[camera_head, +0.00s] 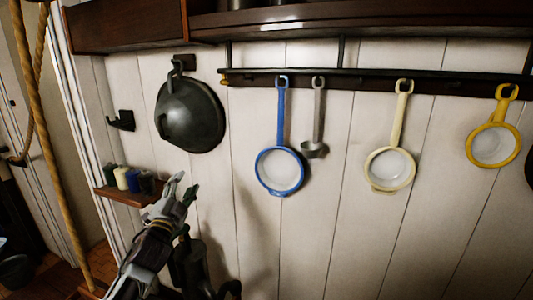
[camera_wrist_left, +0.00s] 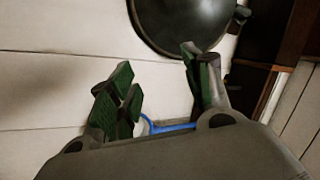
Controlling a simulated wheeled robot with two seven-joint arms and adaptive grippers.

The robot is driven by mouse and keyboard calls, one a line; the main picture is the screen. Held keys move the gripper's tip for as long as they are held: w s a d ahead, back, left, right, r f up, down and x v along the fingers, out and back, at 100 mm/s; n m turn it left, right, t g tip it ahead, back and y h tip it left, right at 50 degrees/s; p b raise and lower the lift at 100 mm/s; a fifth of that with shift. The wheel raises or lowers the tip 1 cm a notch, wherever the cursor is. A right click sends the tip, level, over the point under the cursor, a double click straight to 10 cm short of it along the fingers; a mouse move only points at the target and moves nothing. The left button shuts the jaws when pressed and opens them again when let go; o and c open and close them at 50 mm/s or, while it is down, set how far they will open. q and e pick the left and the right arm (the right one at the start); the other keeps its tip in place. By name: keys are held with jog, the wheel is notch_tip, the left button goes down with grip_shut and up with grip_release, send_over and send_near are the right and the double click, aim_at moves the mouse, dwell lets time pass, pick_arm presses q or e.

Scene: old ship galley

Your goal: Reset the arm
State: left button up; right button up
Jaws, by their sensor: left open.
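My left gripper (camera_head: 183,192) is raised in front of the white plank wall, at the lower left of the head view. In the left wrist view its two green-padded fingers (camera_wrist_left: 160,85) are apart with nothing between the tips. A dark pan (camera_head: 190,115) hangs on the wall above the gripper, and its edge also shows at the top of the left wrist view (camera_wrist_left: 185,22). A blue-rimmed strainer (camera_head: 279,170) hangs to the right of the gripper, apart from it. My right gripper is in neither view.
A rail (camera_head: 365,74) carries the blue strainer, a grey ladle (camera_head: 316,148), a cream strainer (camera_head: 389,168) and a yellow strainer (camera_head: 493,145). A small shelf (camera_head: 128,196) with several jars is just left of the gripper. A rope (camera_head: 52,150) hangs at far left.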

pick_arm(q)
jog(key=s+f+n+g+y, duration=0.2)
jog(key=s+f+n+g, duration=0.4)
jog(key=f, duration=0.6)
jog(key=s+f+n+g+y, duration=0.1)
jog(key=s+f+n+g, duration=0.15)
jog(key=s+f, duration=0.65)
jog(key=s+d+f+n+g+h, duration=0.1)
jog(key=s+d+f+g, duration=0.1)
jog(key=s+f+g, duration=0.65)
jog(key=s+d+f+n+g, duration=0.15)
jog(key=s+f, duration=0.35)
jog(key=s, duration=0.8)
notch_tip(320, 180, down, 33)
jog(key=s, duration=0.3)
jog(key=s+a+f+g, duration=0.1)
jog(key=s+a+f, duration=0.1)
jog(key=s+f, duration=0.8)
jog(key=s+a+f+g, duration=0.1)
jog(key=s+f, duration=0.9)
jog(key=s, duration=0.2)
jog(key=shift+a, duration=0.35)
